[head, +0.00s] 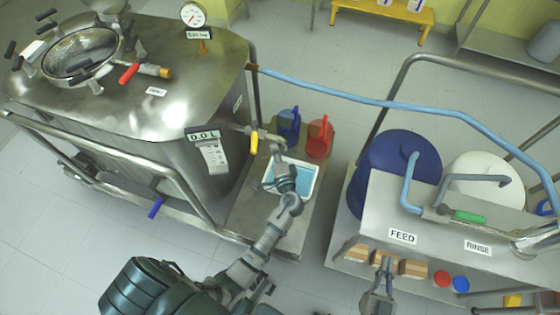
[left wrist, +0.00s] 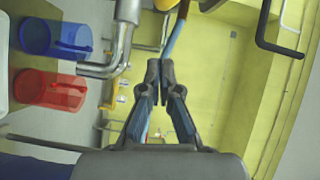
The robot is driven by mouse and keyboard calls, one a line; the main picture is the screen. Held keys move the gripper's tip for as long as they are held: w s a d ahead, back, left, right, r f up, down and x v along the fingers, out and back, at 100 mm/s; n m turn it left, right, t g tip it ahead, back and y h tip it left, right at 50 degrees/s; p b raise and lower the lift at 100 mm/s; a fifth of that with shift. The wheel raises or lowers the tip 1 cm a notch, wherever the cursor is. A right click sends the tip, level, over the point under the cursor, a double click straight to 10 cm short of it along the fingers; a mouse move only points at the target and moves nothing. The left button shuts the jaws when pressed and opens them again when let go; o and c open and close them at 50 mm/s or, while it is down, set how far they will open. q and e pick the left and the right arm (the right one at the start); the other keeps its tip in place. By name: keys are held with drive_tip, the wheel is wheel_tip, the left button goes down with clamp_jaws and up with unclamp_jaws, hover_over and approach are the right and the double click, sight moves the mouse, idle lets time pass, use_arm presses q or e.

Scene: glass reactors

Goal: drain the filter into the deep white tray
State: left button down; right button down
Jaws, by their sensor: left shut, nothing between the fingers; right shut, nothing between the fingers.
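The filter (head: 150,100) is the large steel vessel at left in the head view, labelled D.O.L. Its outlet pipe (head: 238,127) carries a yellow valve handle (head: 254,142), which lies across the pipe. The deep white tray (head: 316,185) stands below the outlet and shows blue inside. My left gripper (head: 278,157) is shut and empty, above the tray beside the outlet. In the left wrist view its fingers (left wrist: 166,75) are together, with steel pipe (left wrist: 115,50) to their left. My right gripper (head: 386,265) is shut and empty before the feed stand.
A blue jug (head: 289,122) and a red jug (head: 319,137) stand just behind the tray. A blue hose (head: 370,100) runs from the vessel to the FEED and RINSE stand (head: 440,240). A steel rail (head: 110,150) fronts the vessel.

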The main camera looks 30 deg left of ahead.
sight(252, 148)
use_arm(q)
drive_tip(key=a, duration=0.1)
drive_tip(key=s+a, duration=0.1)
drive_tip(key=a, duration=0.2)
drive_tip(key=shift+s+f, duration=0.15)
drive_tip(key=shift+f, duration=0.2)
use_arm(e)
drive_tip(key=shift+d+r, duration=0.1)
drive_tip(key=shift+r, duration=0.05)
use_arm(q)
drive_tip(key=shift+a, duration=0.1)
use_arm(e)
drive_tip(key=shift+w, duration=0.1)
